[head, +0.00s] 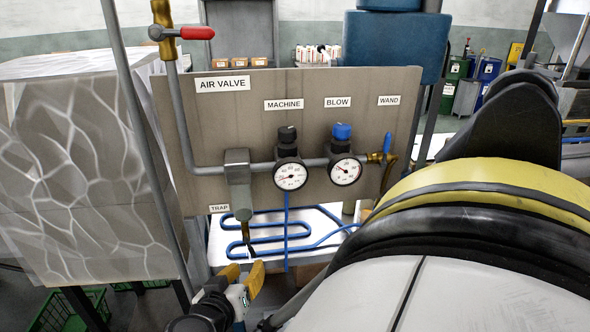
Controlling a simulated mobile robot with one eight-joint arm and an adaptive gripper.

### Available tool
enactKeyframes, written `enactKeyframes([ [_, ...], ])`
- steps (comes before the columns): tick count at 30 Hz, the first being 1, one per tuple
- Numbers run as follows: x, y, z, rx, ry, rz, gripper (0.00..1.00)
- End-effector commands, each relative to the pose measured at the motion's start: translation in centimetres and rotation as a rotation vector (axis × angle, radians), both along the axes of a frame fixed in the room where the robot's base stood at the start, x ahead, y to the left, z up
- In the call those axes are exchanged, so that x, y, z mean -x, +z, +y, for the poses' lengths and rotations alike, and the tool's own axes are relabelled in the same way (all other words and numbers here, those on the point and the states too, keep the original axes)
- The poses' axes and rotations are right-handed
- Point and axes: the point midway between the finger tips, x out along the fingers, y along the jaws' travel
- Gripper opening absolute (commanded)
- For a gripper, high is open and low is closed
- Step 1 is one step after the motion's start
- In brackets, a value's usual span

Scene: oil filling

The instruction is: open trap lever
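The grey trap body (238,180) hangs from the air pipe beside the TRAP label (219,208) on the panel. A small greenish round fitting (243,215) sits under it, with a thin dark brass-coloured piece (246,236) hanging down. This piece may be the trap lever; it is too small to tell its position. My gripper (243,271), with yellow fingertips, is just below it, pointing up. The fingertips are apart with nothing seen between them. I cannot tell whether either fingertip touches the hanging piece.
A coiled blue hose (285,237) lies behind my gripper. A grey pole (140,120) stands left; my arm fills the lower right.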

Motion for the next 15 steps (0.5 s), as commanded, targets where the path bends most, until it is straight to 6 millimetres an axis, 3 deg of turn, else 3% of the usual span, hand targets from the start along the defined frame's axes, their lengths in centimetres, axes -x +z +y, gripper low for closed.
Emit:
enactKeyframes([
  [5,0.2,-0.6,1.3,-0.008,0.019,-0.036,0.34],
  [15,-5.4,-3.0,0.8,-0.009,0.015,-0.036,0.34],
])
